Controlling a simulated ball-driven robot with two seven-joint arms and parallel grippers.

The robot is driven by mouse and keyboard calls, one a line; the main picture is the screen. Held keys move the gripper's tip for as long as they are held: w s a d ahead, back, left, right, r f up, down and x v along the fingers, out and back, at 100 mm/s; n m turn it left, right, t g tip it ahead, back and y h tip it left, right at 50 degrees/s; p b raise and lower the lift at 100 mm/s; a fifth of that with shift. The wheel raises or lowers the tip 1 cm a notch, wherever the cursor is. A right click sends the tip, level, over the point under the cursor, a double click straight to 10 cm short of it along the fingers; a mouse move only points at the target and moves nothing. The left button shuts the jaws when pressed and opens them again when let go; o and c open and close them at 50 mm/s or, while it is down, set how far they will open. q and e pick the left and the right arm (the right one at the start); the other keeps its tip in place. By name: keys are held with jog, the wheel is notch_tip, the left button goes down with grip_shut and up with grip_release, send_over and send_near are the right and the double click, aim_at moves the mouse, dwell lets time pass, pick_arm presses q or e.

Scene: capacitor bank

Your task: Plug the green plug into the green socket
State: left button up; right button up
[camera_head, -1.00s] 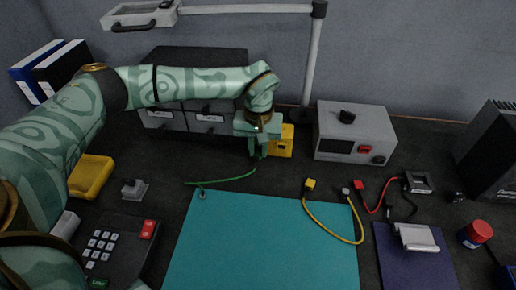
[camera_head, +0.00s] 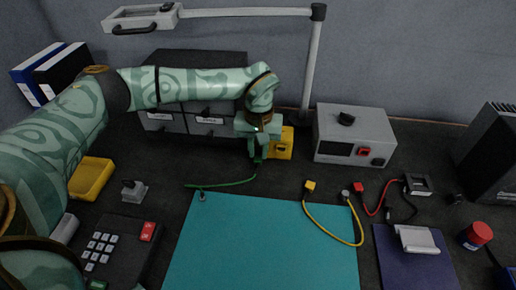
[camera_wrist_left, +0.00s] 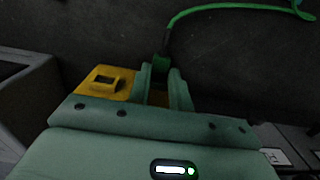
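My left gripper (camera_head: 259,157) is shut on the green plug (camera_wrist_left: 161,65), beside the yellow block (camera_head: 283,146) at the back of the bench. In the left wrist view the plug sits between the two fingertips (camera_wrist_left: 162,84). The green cable (camera_head: 222,183) runs from the plug to the left over the dark bench top. The yellow block shows a dark rectangular opening (camera_wrist_left: 105,81) in the left wrist view. Part of the block is hidden behind the gripper. I cannot make out a green socket. My right gripper is not in view.
A grey box with a red switch (camera_head: 354,136) stands right of the yellow block. Grey drawers (camera_head: 180,123) stand behind my arm. A teal mat (camera_head: 262,245) lies in front, with a yellow cable (camera_head: 330,232) over its right edge. A keypad (camera_head: 110,245) is at front left.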

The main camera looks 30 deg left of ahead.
aim_at(259, 156)
pick_arm(q)
jog(key=shift+w+a+r, duration=0.3)
jog(key=shift+w+r, duration=0.05)
jog(key=shift+w, duration=0.15)
jog(key=shift+o, duration=0.5)
jog(key=r+p, duration=0.1)
jog(key=r, duration=0.2)
jog(key=shift+w+p, duration=0.2)
jog(key=shift+p, duration=0.1)
notch_tip(259, 156, up, 13)
jog(key=s+p, duration=0.1)
jog(key=p, duration=0.4)
jog(key=shift+d+f, duration=0.2)
jog(key=shift+d, duration=0.05)
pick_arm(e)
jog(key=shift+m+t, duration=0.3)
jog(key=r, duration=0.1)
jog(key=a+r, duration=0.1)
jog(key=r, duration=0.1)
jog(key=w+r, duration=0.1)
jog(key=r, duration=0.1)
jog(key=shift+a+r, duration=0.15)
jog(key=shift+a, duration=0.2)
